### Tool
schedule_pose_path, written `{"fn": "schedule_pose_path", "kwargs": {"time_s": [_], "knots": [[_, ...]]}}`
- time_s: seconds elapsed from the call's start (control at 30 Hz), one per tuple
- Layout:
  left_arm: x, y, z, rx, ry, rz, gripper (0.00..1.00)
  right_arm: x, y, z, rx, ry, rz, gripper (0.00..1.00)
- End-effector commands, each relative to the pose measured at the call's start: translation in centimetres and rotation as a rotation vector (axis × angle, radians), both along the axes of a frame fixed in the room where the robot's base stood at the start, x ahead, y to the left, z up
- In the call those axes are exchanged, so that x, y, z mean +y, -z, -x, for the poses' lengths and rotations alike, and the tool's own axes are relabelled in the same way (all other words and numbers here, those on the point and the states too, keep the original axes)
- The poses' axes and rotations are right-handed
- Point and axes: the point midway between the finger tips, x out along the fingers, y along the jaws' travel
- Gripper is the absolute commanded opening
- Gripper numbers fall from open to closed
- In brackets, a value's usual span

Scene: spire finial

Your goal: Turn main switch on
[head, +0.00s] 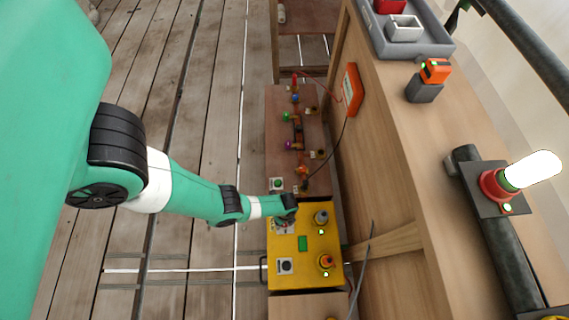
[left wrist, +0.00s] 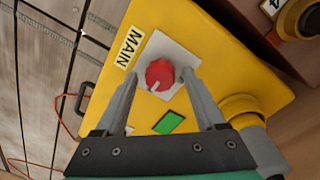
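The main switch (left wrist: 160,73) is a red round knob on a white plate, with a MAIN label (left wrist: 130,48) beside it, in the left wrist view. A white line on the knob points toward the lower left of that picture. It is mounted on a yellow box (head: 274,250). My left gripper (left wrist: 160,79) is open, with one finger on each side of the knob; I cannot tell if they touch it. In the head view the left gripper (head: 288,217) is over the box's upper left corner and hides the knob. My right gripper is not in view.
The box also carries a green rectangle (head: 303,243), a dark switch on a white plate (head: 285,266), a grey knob (head: 321,217) and an orange-red knob (head: 326,261). A wooden cabinet (head: 400,170) stands right of it. A board with coloured parts (head: 284,150) lies beyond.

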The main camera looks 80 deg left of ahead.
Motion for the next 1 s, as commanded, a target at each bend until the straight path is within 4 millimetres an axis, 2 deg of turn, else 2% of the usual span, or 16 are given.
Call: {"fn": "schedule_pose_path", "kwargs": {"time_s": [0.27, 0.43, 0.57, 0.8, 0.9, 1.0], "knots": [[0.0, -0.1, 0.0, -0.001, -0.001, -0.001, 0.75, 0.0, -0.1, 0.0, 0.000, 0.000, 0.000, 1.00], [0.0, -1.3, -0.1, -0.001, -0.001, -0.001, 0.75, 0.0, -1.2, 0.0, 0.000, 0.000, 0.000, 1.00], [0.1, -3.6, -0.2, -0.001, -0.001, 0.000, 0.75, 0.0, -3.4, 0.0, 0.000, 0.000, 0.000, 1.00], [0.2, -9.0, -0.3, 0.000, -0.001, 0.000, 0.75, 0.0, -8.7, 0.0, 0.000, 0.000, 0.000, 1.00], [0.3, -10.7, -0.4, 0.000, -0.001, 0.000, 0.75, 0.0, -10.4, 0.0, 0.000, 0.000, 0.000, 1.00], [0.3, -11.6, -0.4, 0.000, -0.001, 0.000, 0.75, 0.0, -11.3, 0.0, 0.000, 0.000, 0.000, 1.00]]}}
